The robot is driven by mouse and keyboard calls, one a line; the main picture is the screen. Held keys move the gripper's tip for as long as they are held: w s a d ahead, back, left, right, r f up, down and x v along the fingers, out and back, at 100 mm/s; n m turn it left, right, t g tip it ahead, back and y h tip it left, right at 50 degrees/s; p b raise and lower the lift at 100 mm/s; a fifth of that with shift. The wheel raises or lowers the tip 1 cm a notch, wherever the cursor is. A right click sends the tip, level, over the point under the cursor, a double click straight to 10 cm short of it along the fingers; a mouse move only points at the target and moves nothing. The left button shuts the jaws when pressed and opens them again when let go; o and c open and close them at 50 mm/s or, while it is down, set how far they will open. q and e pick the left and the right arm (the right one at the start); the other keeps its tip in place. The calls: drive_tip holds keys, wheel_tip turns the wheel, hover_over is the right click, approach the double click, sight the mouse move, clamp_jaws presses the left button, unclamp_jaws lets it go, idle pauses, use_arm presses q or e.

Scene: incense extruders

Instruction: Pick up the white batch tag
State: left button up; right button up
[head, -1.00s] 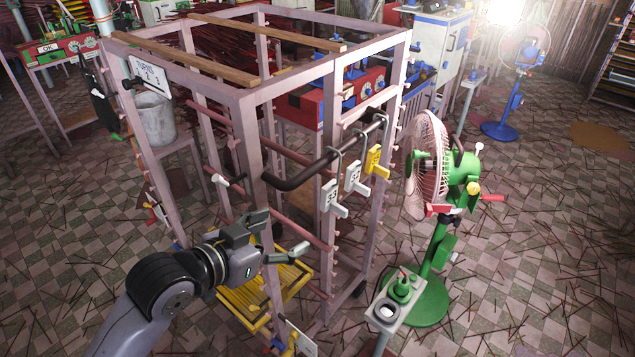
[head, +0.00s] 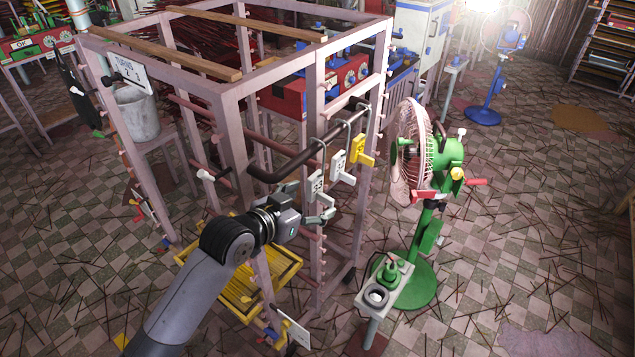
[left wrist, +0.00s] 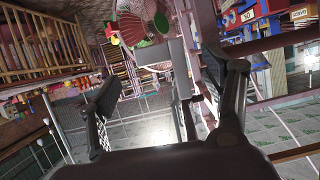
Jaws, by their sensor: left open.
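Three tags hang by hooks from a dark bar on the pinkish rack in the head view. The nearest is a pale grey-white tag (head: 315,183), the middle one is a white tag (head: 338,165), and the far one is a yellow tag (head: 361,150). My left gripper (head: 314,203) is open just below and left of the nearest pale tag. I cannot tell whether it touches that tag. My right gripper is out of view.
The rack (head: 230,140) has posts and short pegs close around my left gripper. A green fan (head: 425,165) stands to the right, with a small grey stand (head: 377,295) before it. A yellow slatted crate (head: 240,285) is below my arm. Sticks litter the floor.

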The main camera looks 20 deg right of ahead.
sight(321, 196)
use_arm(q)
drive_tip(key=x, duration=0.4)
drive_tip(key=shift+w+d, duration=0.2)
drive_tip(key=shift+c, duration=0.4)
drive_tip(key=c, duration=1.1)
